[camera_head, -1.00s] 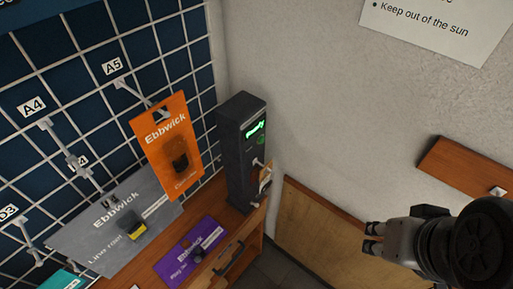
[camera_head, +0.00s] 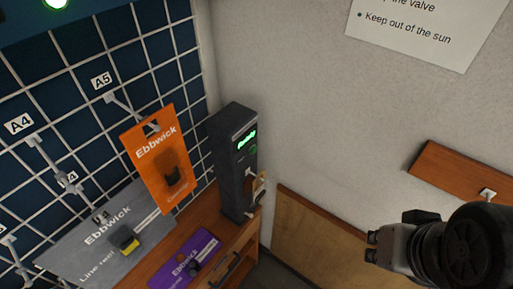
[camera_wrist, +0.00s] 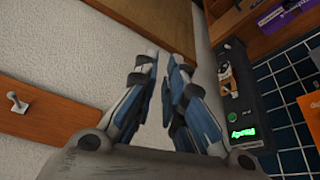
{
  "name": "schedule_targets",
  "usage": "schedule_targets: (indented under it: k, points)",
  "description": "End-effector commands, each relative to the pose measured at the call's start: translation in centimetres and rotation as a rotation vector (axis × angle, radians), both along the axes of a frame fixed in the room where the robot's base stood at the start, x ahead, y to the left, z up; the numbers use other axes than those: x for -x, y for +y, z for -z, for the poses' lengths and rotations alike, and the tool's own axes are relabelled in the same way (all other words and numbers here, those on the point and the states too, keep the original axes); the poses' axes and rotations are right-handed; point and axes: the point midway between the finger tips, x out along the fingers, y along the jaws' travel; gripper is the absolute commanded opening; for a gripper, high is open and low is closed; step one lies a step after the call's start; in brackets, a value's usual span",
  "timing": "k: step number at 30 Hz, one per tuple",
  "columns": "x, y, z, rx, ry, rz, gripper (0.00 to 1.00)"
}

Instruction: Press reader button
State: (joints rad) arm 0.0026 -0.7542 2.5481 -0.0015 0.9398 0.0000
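The reader (camera_head: 232,165) is a tall dark box at the end of the wooden shelf, in the corner by the pale wall. Its lit green display (camera_head: 246,138) has a round green button (camera_head: 253,150) just below it. In the wrist view, the display (camera_wrist: 241,132) and button (camera_wrist: 232,115) show right of my fingers. My gripper (camera_head: 372,246) is at the lower right of the head view, well apart from the reader. In the wrist view, my gripper (camera_wrist: 163,62) has a narrow gap between its fingertips and holds nothing.
An orange Ebbwick package (camera_head: 157,150) hangs on the wire grid left of the reader. A grey package (camera_head: 85,245) and a purple package (camera_head: 187,256) are nearby. A wooden rail with a peg (camera_head: 462,178) is on the wall at right. Space between gripper and reader looks clear.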

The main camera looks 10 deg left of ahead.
Motion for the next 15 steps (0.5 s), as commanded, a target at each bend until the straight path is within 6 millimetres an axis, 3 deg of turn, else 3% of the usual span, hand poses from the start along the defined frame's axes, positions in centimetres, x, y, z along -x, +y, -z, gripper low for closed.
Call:
schedule_targets:
  k: [3,15]
  points:
    - [0.0,0.0,0.0,0.0,0.0,0.0,0.0]
    - [0.0,0.0,0.0,0.0,0.0,0.0,0.0]
